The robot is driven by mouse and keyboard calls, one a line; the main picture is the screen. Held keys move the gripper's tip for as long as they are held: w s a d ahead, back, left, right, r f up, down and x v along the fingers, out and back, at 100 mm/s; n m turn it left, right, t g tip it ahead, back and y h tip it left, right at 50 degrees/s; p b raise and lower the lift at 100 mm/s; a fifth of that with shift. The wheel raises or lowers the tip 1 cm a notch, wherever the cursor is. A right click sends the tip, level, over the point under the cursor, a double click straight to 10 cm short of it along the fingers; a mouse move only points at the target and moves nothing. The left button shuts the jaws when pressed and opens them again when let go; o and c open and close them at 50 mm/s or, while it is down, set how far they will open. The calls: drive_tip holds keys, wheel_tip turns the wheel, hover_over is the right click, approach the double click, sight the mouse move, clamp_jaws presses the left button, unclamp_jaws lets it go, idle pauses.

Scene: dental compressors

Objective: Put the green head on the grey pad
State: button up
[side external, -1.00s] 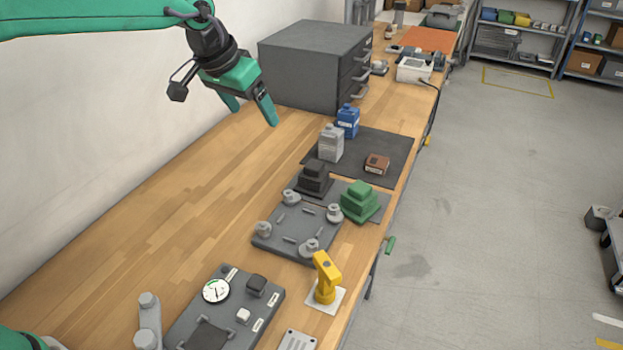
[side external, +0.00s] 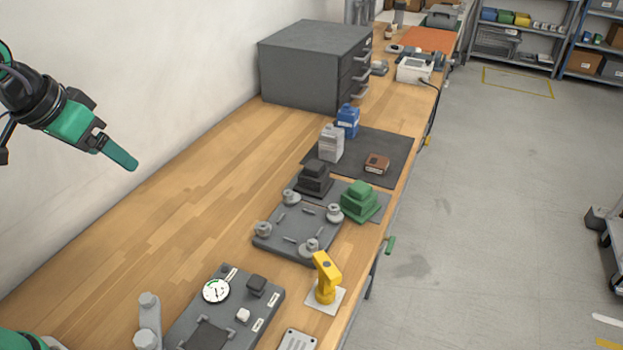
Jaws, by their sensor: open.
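The green head (side external: 360,202), a stepped block, stands upright on the grey pad (side external: 383,209) near the bench's right edge. The pad shows around the head's base, and part of it is hidden by the head. My gripper (side external: 122,156) is at the far left, above the bench by the wall and well away from the green head. It is open and nothing shows between its fingers; one green finger is clear, the other is hard to make out.
A dark head (side external: 313,178) stands just left of the green one. A grey plate with posts (side external: 290,222) lies in front, and a yellow part (side external: 325,280) stands nearer. Grey and blue bottles (side external: 347,121) stand behind on a dark mat. The left bench is clear.

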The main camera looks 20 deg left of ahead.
drive_tip(key=s+a+f, duration=0.2)
drive_tip(key=s+f, duration=0.2)
drive_tip(key=s, duration=0.3)
drive_tip(key=shift+n, duration=0.3)
drive_tip(key=shift+s+a, duration=0.1)
idle(0.7)
